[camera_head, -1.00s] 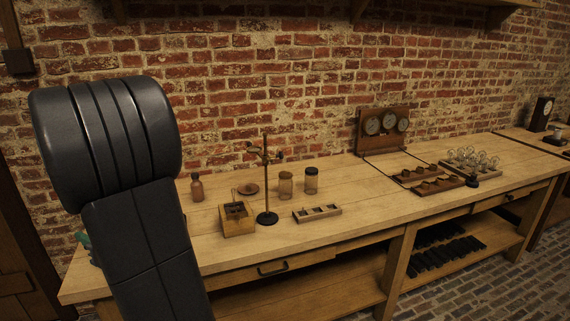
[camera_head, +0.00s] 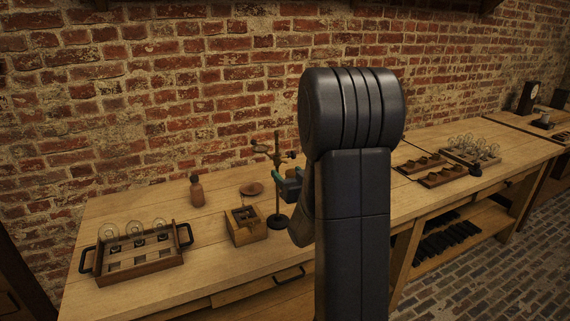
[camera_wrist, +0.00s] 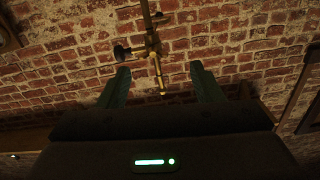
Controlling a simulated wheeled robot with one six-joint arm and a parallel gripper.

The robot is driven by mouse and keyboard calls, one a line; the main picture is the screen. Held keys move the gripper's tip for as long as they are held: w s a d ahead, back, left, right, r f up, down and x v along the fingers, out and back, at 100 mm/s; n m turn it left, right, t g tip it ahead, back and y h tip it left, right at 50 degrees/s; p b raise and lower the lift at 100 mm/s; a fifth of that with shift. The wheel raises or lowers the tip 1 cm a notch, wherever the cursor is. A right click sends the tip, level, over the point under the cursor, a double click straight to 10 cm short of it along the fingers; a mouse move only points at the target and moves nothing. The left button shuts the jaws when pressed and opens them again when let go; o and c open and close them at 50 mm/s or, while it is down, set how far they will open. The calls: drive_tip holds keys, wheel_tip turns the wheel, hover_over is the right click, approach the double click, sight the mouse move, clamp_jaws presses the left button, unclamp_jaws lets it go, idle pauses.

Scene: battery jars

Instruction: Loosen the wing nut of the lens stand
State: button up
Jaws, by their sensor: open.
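The lens stand (camera_head: 277,190) stands upright on the bench with a round black base, a thin rod and a brass clamp near its top. A small dark knob (camera_head: 291,154), seemingly the wing nut, sticks out to the right of the clamp. My gripper (camera_head: 287,182) is open and empty, its teal fingers beside the rod and below the clamp in the head view. In the wrist view the stand's rod (camera_wrist: 153,45) appears between and beyond the open fingers of my gripper (camera_wrist: 161,78). The dark knob (camera_wrist: 122,52) shows near the left fingertip; contact cannot be told.
A wooden box (camera_head: 245,233) stands left of the stand's base, with a brown bottle (camera_head: 197,190) and a small round dish (camera_head: 252,189) behind. A handled tray of bulbs (camera_head: 136,264) is at the left end. My arm hides the bench right of the stand.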

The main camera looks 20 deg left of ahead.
sight(281, 162)
drive_tip(key=w+a, duration=0.2)
drive_tip(key=w, duration=0.1)
drive_tip(key=shift+w+a+p, duration=0.15)
drive_tip(key=shift+w+p, duration=0.1)
drive_tip(key=shift+p, duration=0.15)
drive_tip(key=shift+w+a, duration=0.3)
drive_tip(key=shift+a, duration=0.15)
drive_tip(key=c, duration=1)
